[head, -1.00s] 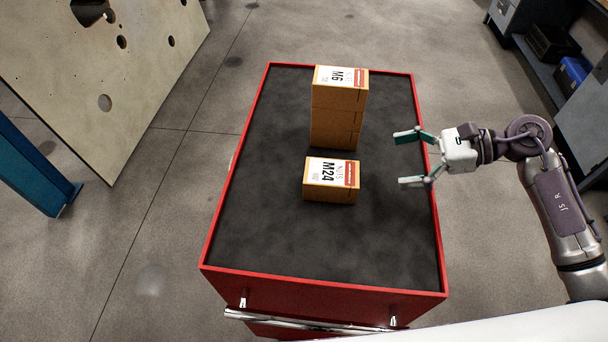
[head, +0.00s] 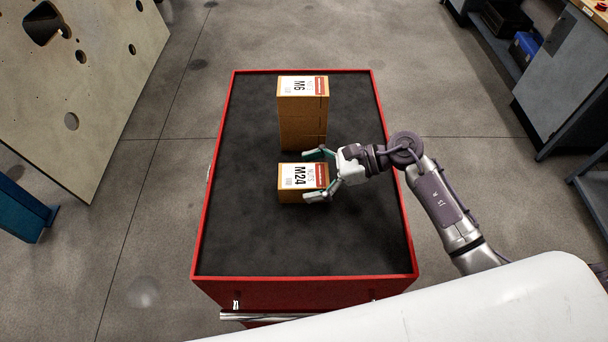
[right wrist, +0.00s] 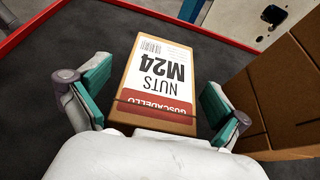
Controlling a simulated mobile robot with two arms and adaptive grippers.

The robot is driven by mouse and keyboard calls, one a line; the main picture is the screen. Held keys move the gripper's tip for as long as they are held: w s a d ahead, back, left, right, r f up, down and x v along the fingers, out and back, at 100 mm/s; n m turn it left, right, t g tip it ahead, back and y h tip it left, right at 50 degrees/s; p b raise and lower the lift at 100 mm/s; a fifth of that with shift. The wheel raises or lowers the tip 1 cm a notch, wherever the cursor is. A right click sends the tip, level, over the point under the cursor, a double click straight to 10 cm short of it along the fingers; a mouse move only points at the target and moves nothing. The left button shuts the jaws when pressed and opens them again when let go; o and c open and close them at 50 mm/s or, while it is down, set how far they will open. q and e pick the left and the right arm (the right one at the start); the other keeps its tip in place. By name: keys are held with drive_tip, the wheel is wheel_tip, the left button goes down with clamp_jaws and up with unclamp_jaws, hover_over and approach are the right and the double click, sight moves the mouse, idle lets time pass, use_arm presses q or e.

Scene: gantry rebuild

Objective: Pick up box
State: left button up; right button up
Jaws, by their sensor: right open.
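An orange-brown box labelled M24 NUTS (head: 290,184) lies on the dark top of the red cart. A taller stack of boxes labelled M6 (head: 302,120) stands just behind it. My right gripper (head: 318,175) is open at the right end of the M24 box. In the right wrist view the M24 box (right wrist: 158,75) lies between the two teal-padded fingers of the gripper (right wrist: 160,105), with a gap on both sides. My left gripper is out of view.
The red cart's raised rim (head: 212,180) surrounds the dark mat (head: 250,235), which is clear at the front and left. In the right wrist view the neighbouring brown boxes (right wrist: 275,95) stand close beside the right finger. A perforated panel (head: 80,80) stands at the left.

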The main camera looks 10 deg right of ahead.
drive_tip(key=shift+w+a+f, duration=0.1)
drive_tip(key=shift+a+f, duration=0.15)
drive_tip(key=shift+a, duration=0.35)
drive_tip(key=c, duration=1.6)
drive_tip(key=shift+c, duration=0.2)
